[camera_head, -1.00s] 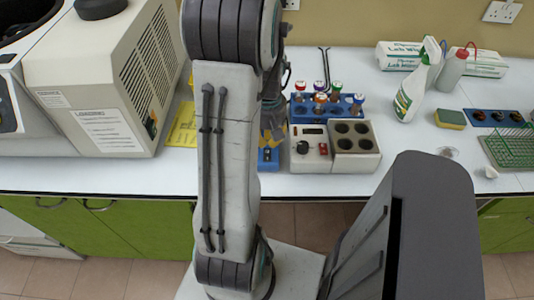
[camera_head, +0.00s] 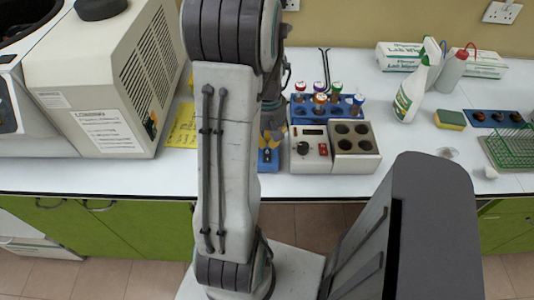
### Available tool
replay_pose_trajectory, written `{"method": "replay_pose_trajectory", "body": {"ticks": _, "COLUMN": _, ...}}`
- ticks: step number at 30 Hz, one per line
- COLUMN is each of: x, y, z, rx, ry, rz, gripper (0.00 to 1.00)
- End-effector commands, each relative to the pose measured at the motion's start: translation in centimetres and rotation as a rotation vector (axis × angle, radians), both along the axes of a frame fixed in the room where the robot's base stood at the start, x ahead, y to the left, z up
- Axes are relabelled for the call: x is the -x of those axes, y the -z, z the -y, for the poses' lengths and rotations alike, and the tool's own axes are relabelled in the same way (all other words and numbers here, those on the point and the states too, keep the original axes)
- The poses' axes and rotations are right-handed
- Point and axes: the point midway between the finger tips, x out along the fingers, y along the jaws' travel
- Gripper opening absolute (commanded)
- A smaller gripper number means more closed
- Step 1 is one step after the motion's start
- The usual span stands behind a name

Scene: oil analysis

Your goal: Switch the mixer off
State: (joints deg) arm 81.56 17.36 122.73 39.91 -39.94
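A small blue device (camera_head: 268,157), perhaps the mixer, stands on the bench just right of my arm, which hides much of it. I cannot make out a switch on it clearly. My gripper (camera_head: 272,136), with yellow-orange fingertips, hangs just above or behind this device and is partly hidden by my arm. I cannot tell whether its fingers touch anything. A beige block unit (camera_head: 355,157) with several dark wells stands close on the right. Its front panel has a display, a dark knob and a red switch (camera_head: 322,149).
A blue rack (camera_head: 308,112) of capped tubes stands behind the block unit. A large beige machine (camera_head: 75,90) stands left, beside a yellow sheet (camera_head: 182,126). A spray bottle (camera_head: 408,95), sponge (camera_head: 450,119) and green rack (camera_head: 513,146) stand right. Bench space right of the block unit is fairly clear.

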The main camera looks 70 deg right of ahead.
Motion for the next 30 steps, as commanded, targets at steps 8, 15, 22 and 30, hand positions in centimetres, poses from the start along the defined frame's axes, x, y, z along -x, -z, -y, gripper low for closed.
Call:
{"method": "replay_pose_trajectory", "body": {"ticks": 8, "x": 0.00, "y": 0.04, "z": 0.00, "rx": 0.000, "ry": 0.000, "rz": 0.000, "gripper": 0.00}}
{"method": "replay_pose_trajectory", "body": {"ticks": 15, "x": 0.00, "y": 0.28, "z": 0.00, "rx": 0.000, "ry": 0.000, "rz": 0.000, "gripper": 0.00}}
{"method": "replay_pose_trajectory", "body": {"ticks": 22, "x": 0.00, "y": 0.60, "z": 0.00, "rx": 0.000, "ry": 0.000, "rz": 0.000, "gripper": 0.00}}
{"method": "replay_pose_trajectory", "body": {"ticks": 30, "x": 0.01, "y": 0.95, "z": -0.01, "rx": 0.000, "ry": 0.000, "rz": 0.000, "gripper": 0.00}}
